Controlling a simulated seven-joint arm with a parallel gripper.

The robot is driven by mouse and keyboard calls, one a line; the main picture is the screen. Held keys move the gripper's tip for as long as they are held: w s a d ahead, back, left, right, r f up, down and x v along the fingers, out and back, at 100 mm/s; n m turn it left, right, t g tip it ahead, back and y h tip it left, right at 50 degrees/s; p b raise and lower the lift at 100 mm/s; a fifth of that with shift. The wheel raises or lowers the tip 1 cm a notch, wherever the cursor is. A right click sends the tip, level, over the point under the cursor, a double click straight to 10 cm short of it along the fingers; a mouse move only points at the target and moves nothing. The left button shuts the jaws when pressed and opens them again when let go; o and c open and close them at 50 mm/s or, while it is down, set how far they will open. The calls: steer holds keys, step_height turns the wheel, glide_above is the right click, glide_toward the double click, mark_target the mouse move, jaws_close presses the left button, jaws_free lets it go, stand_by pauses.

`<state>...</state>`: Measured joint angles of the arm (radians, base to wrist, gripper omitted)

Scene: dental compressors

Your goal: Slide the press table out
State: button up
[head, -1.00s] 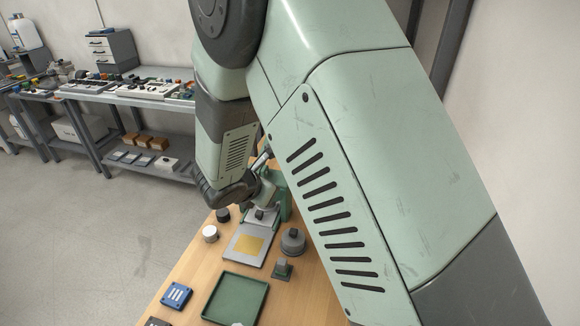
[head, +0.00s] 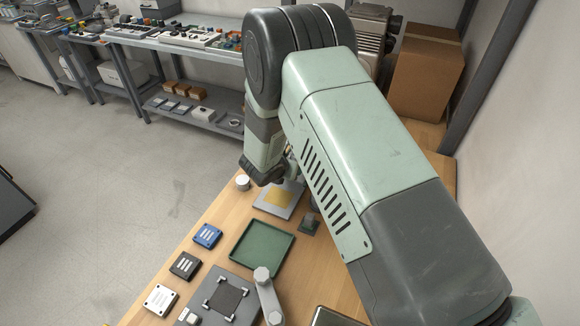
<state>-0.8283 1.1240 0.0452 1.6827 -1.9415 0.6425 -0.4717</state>
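The press table is a flat grey plate with a gold square (head: 280,197), lying on the wooden bench in the head view. Its far part runs behind my arm. The dark end of my wrist (head: 262,172) is over the plate's far left side. My gripper's fingers are hidden behind the wrist, so I cannot tell whether they touch the plate. The press body beyond is mostly covered by my arm; only a small part shows beside the wrist.
A green tray (head: 262,249) lies in front of the plate. A white cylinder (head: 242,183) stands to its left, and a small dark green block with a post (head: 310,222) to its right. Blue (head: 207,236), black (head: 185,265) and white (head: 160,299) boxes line the left edge.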

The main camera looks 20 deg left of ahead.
steer(key=shift+w+f, duration=0.2)
jaws_close()
stand_by(0.3)
steer(key=s, duration=1.1)
steer(key=shift+s, duration=0.35)
